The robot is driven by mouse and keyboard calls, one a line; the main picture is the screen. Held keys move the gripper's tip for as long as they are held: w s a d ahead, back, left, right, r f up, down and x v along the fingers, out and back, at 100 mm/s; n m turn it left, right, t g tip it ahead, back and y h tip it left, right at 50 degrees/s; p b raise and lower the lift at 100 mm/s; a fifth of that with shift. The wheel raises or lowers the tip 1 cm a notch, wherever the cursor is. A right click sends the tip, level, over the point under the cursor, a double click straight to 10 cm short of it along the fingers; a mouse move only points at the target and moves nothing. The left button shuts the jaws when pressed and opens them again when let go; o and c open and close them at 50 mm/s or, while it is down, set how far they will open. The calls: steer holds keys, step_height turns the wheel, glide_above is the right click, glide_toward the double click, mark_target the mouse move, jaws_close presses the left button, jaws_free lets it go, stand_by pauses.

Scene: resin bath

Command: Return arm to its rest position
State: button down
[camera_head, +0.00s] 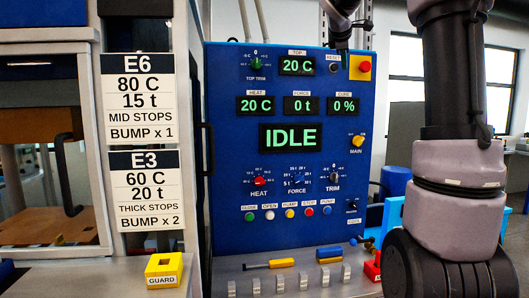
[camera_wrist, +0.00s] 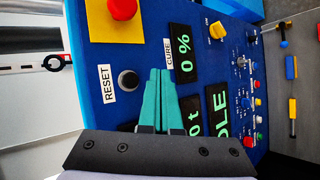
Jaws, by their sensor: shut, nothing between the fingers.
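My gripper (camera_wrist: 160,73) shows in the wrist view with its two teal fingers together and nothing between them. It is in front of the blue control panel (camera_wrist: 95,75), with the fingertips over the area beside the CURE display (camera_wrist: 184,53) and the black RESET button (camera_wrist: 128,80). Whether the fingertips touch the panel cannot be told. In the head view my arm (camera_head: 460,170) fills the right side, and its far end reaches the top edge above the panel (camera_head: 230,150).
The panel's main display (camera_head: 291,137) reads IDLE. A red stop button (camera_head: 365,67) sits on a yellow plate at the panel's upper right. A yellow GUARD block (camera_head: 163,266) stands on the ledge at left. Small tools, including a yellow-ended one (camera_head: 281,263), lie below the panel.

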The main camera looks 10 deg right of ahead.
steer(key=s+a+f+m+y, duration=0.2)
steer(key=s+a+f+m, duration=0.3)
steer(key=s+f, duration=0.3)
steer(key=s+a+f+m+g+y, duration=0.1)
steer(key=s+a+f+m+y, duration=0.2)
steer(key=s, duration=1.2)
steer(key=s+a+f+m+g+y, duration=0.1)
steer(key=s+a+f+m+y, duration=0.2)
steer(key=s+a+f+m, duration=0.6)
step_height(320, 180, down, 4)
steer(key=s, duration=0.2)
steer(key=shift+s, duration=0.3)
